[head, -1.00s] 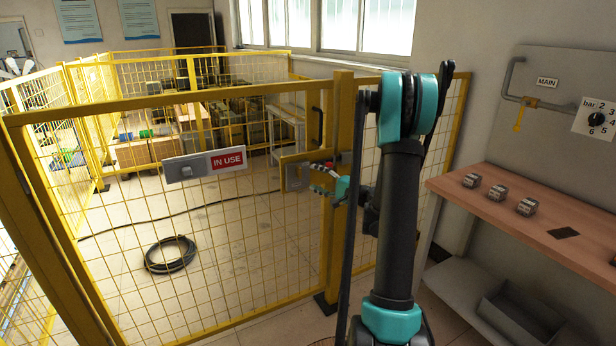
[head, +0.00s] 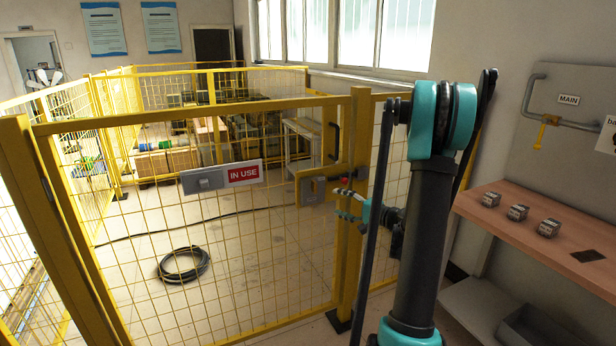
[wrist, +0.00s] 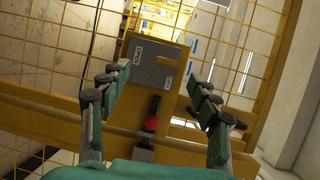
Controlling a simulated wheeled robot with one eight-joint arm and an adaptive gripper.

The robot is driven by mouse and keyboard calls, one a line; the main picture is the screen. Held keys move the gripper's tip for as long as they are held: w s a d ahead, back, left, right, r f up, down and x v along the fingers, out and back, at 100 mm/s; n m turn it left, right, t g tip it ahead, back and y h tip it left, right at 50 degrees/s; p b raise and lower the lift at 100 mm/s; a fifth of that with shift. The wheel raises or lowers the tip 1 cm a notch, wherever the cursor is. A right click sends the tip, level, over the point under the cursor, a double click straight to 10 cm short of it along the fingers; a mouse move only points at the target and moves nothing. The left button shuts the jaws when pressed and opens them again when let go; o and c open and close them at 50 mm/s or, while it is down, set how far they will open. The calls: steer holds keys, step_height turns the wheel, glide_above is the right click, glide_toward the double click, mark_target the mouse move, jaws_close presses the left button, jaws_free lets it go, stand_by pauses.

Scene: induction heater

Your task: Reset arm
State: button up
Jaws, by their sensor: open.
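My gripper (head: 343,204) is open and empty, in front of the yellow gate's latch post in the head view. In the wrist view its two green fingers (wrist: 155,86) are spread apart on either side of a grey latch box (wrist: 153,66) with an OPEN label. A red knob (wrist: 151,123) on a dark stem shows between the fingers. No contact between fingers and latch box can be seen. The latch box also shows in the head view (head: 313,188), left of the gripper. My arm stands upright at the right and hides part of the fence.
The yellow mesh gate (head: 230,125) carries an IN USE sign (head: 243,174). A black hose coil (head: 183,264) lies on the floor behind it. At right, a wooden bench (head: 540,228) holds three small grey blocks (head: 517,212) below a MAIN valve (head: 545,130).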

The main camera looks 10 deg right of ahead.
steer(key=s+a+f+n+g+h, duration=0.25)
steer(key=s+a, duration=0.25)
steer(key=s, duration=0.3)
steer(key=s+a+f+n+g+h, duration=0.2)
steer(key=s+a+f+g, duration=0.15)
steer(key=s, duration=0.35)
steer(key=s+d+f+n+g+h, duration=0.1)
steer(key=s+d+f+n+h, duration=0.1)
steer(key=s, duration=0.6)
steer(key=s+d+f+n+g+h, duration=0.1)
steer(key=s+d+f+n+h, duration=0.1)
steer(key=s+h, duration=0.3)
steer(key=s+d+f, duration=0.1)
steer(key=s, duration=0.2)
steer(key=shift+s+d+n, duration=0.15)
steer(key=shift+d+n, duration=0.1)
steer(key=shift+n, duration=0.1)
